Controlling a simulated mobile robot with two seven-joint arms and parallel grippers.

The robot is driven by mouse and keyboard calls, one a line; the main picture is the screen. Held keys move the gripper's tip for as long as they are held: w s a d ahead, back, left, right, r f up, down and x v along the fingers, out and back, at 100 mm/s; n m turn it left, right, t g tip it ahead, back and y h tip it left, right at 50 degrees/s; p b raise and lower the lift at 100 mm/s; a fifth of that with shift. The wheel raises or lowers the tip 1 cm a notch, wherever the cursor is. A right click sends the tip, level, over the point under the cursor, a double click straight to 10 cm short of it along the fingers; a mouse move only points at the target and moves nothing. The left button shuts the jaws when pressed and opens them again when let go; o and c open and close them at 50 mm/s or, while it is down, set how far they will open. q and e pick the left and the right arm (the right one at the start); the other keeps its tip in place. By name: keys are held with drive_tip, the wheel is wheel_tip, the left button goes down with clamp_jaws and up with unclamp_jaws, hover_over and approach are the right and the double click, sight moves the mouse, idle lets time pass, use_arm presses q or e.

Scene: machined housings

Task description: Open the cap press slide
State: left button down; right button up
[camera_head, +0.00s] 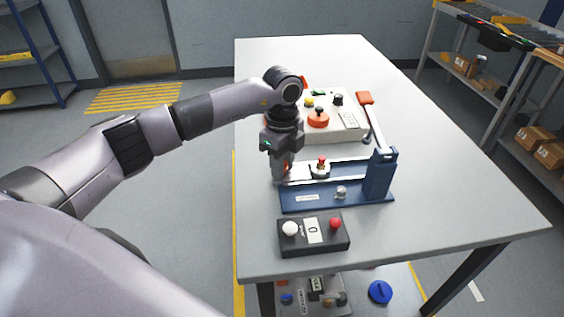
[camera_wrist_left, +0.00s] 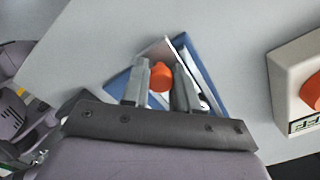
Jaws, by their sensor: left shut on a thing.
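The cap press (camera_head: 330,201) is a dark blue base on the table with pale rails and a blue upright block (camera_head: 379,176) at its right end. A lever with an orange-red handle (camera_head: 365,98) rises from the block. A small pale part with a red top (camera_head: 320,168) sits between the rails. My left gripper (camera_head: 281,174) points down at the left end of the rails. In the left wrist view its fingers (camera_wrist_left: 160,88) are shut on an orange knob (camera_wrist_left: 161,77). The fingers mostly hide the knob in the head view. My right gripper is not in view.
A black button box (camera_head: 313,246) with white and red buttons lies in front of the press. A white control box (camera_head: 345,122) with a red button stands behind it. A small clear knob-like piece (camera_head: 341,192) is on the base. The table's right side (camera_head: 460,190) is clear.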

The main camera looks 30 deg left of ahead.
use_arm(q)
drive_tip(key=c, duration=0.9)
unclamp_jaws()
drive_tip(key=shift+o, duration=0.2)
drive_tip(key=shift+r, duration=0.1)
wheel_tip(320, 180, up, 7)
drive_tip(key=shift+r+b, duration=0.1)
drive_tip(key=shift+b, duration=0.3)
